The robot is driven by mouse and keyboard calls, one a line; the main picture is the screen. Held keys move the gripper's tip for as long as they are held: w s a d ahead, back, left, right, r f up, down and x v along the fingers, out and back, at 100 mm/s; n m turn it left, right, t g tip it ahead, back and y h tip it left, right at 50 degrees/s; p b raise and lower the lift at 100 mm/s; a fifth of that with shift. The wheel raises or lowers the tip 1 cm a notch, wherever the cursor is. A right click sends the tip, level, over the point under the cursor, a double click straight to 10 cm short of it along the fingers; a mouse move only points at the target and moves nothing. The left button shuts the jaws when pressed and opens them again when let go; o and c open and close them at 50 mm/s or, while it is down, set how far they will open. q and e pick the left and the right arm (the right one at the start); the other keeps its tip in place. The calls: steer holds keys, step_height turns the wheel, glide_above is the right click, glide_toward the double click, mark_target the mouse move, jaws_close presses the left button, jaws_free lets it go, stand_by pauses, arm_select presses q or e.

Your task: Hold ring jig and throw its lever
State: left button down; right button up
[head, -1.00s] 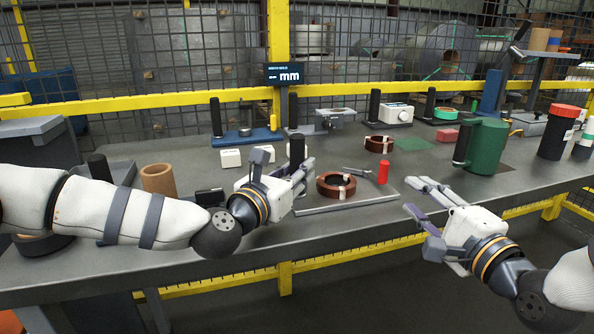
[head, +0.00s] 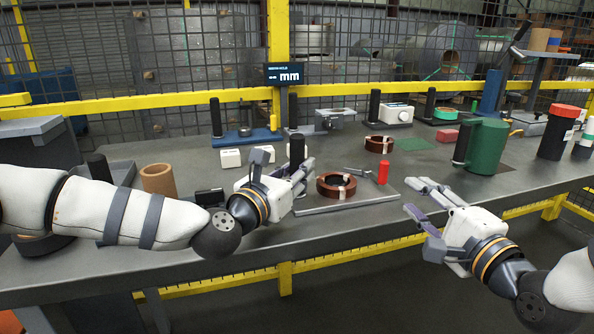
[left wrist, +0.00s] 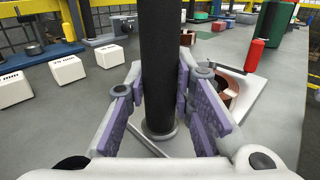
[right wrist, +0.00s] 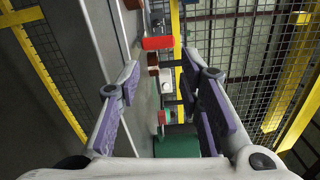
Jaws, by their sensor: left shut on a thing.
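The ring jig has a flat grey base plate (head: 360,201) on the bench, with a black upright post at its left (head: 297,150). A copper-brown ring (head: 337,185) with pale bands sits on the plate. The lever's red upright grip (head: 383,172) stands at the right; it also shows in the left wrist view (left wrist: 254,55). My left gripper (head: 288,170) is shut on the black post, which stands between its purple pads in the left wrist view (left wrist: 160,60). My right gripper (head: 416,197) is open and empty, right of the jig by the bench's front edge.
A green jug-like container (head: 486,147) and a black, red-capped container (head: 558,133) stand at the right. A second brown ring (head: 379,145) lies behind the jig. White blocks (head: 231,158) and a brown tube (head: 158,180) are at the left. A mesh fence closes the back.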

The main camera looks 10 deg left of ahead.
steer(key=shift+a+r, duration=0.1)
steer(key=c, duration=0.4)
steer(key=a+r+m+t+h, duration=0.1)
steer(key=a, duration=0.1)
steer(key=a+r+m+t+h, duration=0.1)
steer(key=a+h, duration=0.1)
steer(key=w+a+r+m+t+h, duration=0.1)
steer(key=a+r+t+h, duration=0.1)
steer(key=shift+a+m, duration=0.4)
jaws_close()
steer(key=a+m+h, duration=0.1)
steer(key=s+h, duration=0.1)
steer(key=h, duration=0.1)
steer(key=shift+s+a+f+m, duration=0.25)
steer(key=shift+a+m, duration=0.1)
steer(key=shift+m, duration=0.05)
steer(key=s+a+f+m+g+h, duration=0.2)
steer(key=s+f+h, duration=0.1)
steer(key=s+h, duration=0.2)
steer(key=shift+s+g+h, duration=0.4)
steer(key=shift+s, duration=0.15)
